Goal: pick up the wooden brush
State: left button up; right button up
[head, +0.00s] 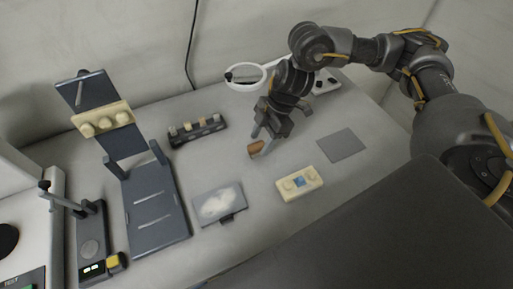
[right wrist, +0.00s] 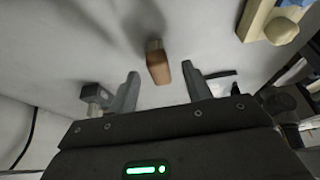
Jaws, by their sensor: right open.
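The wooden brush (head: 256,147) shows as a small brown block just below my right gripper (head: 263,136) in the head view, partly hidden by its fingers. In the right wrist view the brush (right wrist: 158,67) has a brown body with a paler end. It appears between the two tips of my right gripper (right wrist: 160,70), with clear gaps on both sides. The gripper is open and empty. I cannot tell exactly how far the brush is beyond the tips. My left gripper is not in view.
A cream block with a blue square (head: 300,182) lies front right of the brush, and a grey square pad (head: 342,145) to the right. A tray with white material (head: 219,203), a dark rack (head: 198,131), a white ring (head: 245,86) and a dark blue stand (head: 155,210) are also there.

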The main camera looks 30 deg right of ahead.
aim_at(258, 144)
jog(key=x, duration=0.3)
jog(key=shift+a+f, duration=0.2)
jog(key=shift+f, duration=0.05)
jog(key=c, duration=1.1)
jog(key=shift+o, duration=0.2)
jog(key=shift+r, duration=0.1)
